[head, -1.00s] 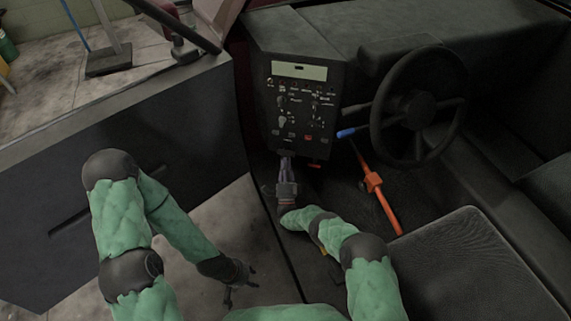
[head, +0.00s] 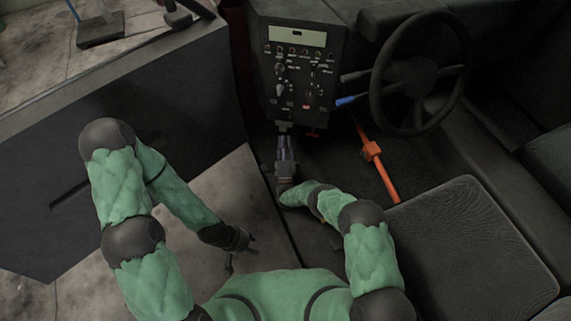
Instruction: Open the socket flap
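The dark control console (head: 299,80) stands at the top centre in the head view, with a pale display strip, knobs and a red button. The socket flap cannot be made out clearly; a small dark piece (head: 284,127) shows at the console's lower edge. My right gripper (head: 284,141) points up at this piece from just below the console. Its fingers look close together, but I cannot tell whether they touch or grip anything. My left gripper (head: 243,256) hangs low over the pale floor, away from the console, with its fingers apart and empty.
A steering wheel (head: 418,75) and a blue-tipped lever (head: 346,101) are right of the console. An orange bar (head: 372,150) slants up from the footwell. A seat (head: 470,240) fills the lower right. A dark door panel (head: 150,105) lies at left.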

